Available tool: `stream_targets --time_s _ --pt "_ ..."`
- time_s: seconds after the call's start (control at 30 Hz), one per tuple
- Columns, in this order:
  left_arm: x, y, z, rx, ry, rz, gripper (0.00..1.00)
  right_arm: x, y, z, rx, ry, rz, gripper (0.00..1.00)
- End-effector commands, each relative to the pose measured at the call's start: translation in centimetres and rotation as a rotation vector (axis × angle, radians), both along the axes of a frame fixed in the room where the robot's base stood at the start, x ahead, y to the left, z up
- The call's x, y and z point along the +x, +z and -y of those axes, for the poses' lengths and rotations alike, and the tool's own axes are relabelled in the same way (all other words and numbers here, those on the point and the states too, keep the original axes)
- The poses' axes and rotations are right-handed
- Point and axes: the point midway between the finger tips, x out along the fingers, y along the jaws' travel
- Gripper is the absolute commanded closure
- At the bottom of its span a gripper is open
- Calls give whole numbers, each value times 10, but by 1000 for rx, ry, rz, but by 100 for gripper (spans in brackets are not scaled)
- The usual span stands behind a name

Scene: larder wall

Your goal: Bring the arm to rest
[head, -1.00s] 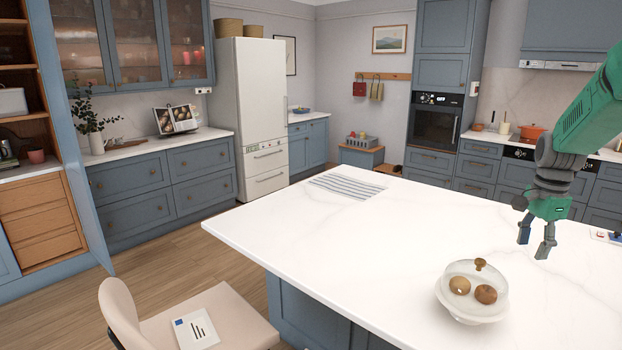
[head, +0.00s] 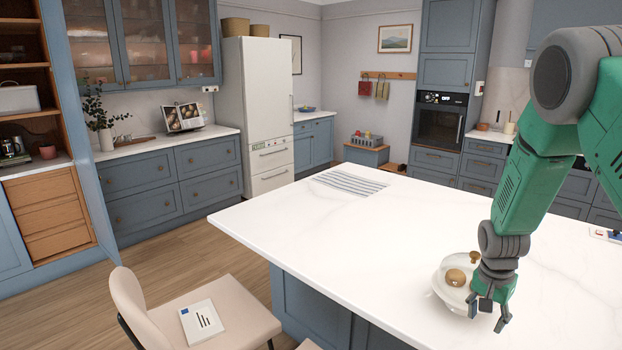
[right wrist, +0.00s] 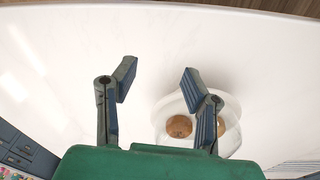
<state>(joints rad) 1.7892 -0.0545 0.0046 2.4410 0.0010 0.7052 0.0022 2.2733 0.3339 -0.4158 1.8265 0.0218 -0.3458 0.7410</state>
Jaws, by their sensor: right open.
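My right arm (head: 535,185) comes in from the right in the head view, green and grey, and bends down over the island. My right gripper (head: 486,314) is open and empty. It hangs at the near side of the glass-covered dish and hides part of it. My left gripper is not in view.
The white island top (head: 340,240) is mostly clear. The covered dish (head: 447,293) holds round brown items; it also shows behind one finger in the wrist view (right wrist: 235,138). A striped cloth (head: 349,184) lies at the far edge. A chair (head: 235,307) stands at the near left.

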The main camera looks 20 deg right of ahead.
Motion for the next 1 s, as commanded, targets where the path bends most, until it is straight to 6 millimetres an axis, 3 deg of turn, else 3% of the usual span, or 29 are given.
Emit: stream_targets --time_s 0.1,0.2,0.3,0.5,0.67,1.0 --pt "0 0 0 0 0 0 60 -29 -57 -56 -7 248 -45 60" --pt "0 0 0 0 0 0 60 -67 -98 -109 0 490 -70 60" --pt "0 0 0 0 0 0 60 -109 -126 -155 19 704 -83 60" --pt "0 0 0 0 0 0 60 -186 -147 -223 73 1032 -88 60" --pt "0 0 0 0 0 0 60 -241 -146 -266 127 1243 -78 60" --pt "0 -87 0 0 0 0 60 -223 -231 -267 95 1273 -54 60"
